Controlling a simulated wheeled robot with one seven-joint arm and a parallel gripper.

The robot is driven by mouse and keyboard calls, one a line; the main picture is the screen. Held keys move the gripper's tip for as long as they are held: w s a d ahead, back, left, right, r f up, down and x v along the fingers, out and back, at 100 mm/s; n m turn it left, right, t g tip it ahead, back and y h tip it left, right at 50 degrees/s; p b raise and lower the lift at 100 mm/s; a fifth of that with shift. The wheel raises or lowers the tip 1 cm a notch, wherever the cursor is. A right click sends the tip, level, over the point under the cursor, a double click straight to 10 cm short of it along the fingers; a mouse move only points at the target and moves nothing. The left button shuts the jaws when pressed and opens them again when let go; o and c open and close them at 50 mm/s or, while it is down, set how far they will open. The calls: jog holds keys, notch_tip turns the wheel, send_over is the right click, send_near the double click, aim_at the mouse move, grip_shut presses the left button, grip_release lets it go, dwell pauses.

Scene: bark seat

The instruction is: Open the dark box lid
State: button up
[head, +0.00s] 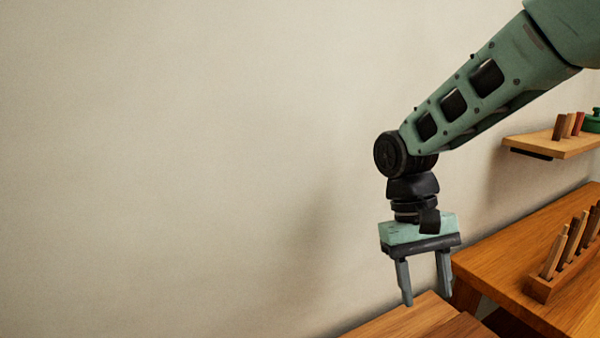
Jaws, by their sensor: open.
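My gripper (426,285) hangs pointing down in the head view, right of the middle. Its two grey fingers are apart with nothing between them. They are over or near a wooden surface (405,318) at the bottom edge, and I cannot tell whether they touch it. I see no dark box or lid in this view.
A wooden table (520,248) stands at the right, with a wooden rack (545,287) of several upright sticks on it. A wall shelf (556,146) above it holds several small blocks and a green object (593,122). The plain wall at left is bare.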

jog(key=s+a+n+t+y, duration=0.1)
jog(key=s+a+n+t, duration=0.1)
jog(key=s, duration=0.6)
jog(key=s+a+f+n+t+y, duration=0.1)
jog(key=s+a+n+t, duration=0.1)
jog(key=s+n, duration=0.3)
jog(key=s+a, duration=0.1)
jog(key=s, duration=0.2)
jog(key=shift+s+a+f, duration=0.2)
jog(key=shift+s+a, duration=0.1)
jog(key=shift+s, duration=0.1)
